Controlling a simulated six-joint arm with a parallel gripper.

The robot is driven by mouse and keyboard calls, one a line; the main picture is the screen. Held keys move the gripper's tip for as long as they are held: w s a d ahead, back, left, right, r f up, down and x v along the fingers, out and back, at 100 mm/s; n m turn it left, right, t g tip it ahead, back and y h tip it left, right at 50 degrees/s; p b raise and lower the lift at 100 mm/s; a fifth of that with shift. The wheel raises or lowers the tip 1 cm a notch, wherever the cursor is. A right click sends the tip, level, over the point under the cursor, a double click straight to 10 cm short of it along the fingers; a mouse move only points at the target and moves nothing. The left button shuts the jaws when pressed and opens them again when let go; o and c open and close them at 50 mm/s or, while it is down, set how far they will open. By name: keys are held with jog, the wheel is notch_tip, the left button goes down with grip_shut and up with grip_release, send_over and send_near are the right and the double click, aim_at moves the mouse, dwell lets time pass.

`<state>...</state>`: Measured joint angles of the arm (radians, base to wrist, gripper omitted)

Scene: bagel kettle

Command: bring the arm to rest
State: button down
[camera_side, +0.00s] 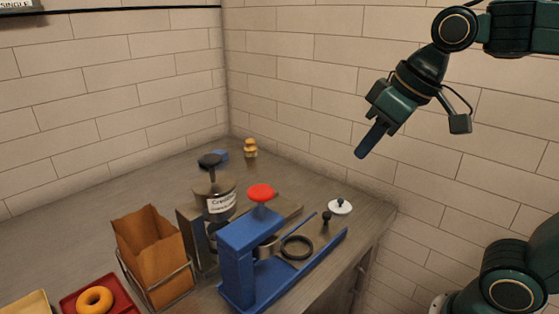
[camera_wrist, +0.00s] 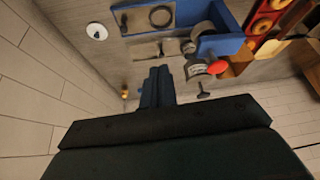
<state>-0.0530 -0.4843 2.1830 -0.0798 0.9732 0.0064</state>
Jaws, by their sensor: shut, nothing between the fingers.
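My gripper (camera_side: 361,155) hangs in the air at the upper right in the side view, high above the counter's right edge. Its dark blue fingers are together and hold nothing. In the wrist view the shut fingers of my gripper (camera_wrist: 158,72) point up the picture, with the counter beyond them. No object touches the gripper in either view.
On the counter stand a blue press frame (camera_side: 248,245) with a red knob (camera_side: 261,192), a labelled jar (camera_side: 217,195), a paper bag (camera_side: 152,250) in a wire holder, a red tray (camera_side: 70,306) with a bagel (camera_side: 95,299), and a white lid (camera_side: 340,206). Brick walls stand behind.

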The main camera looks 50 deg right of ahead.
jog(key=s+d+f+m, duration=0.1)
jog(key=s+d+f, duration=0.1)
jog(key=s+f, duration=0.4)
jog(key=shift+s+d+f+h, duration=0.2)
jog(key=shift+s+d+h, duration=0.2)
jog(key=shift+s, duration=0.6)
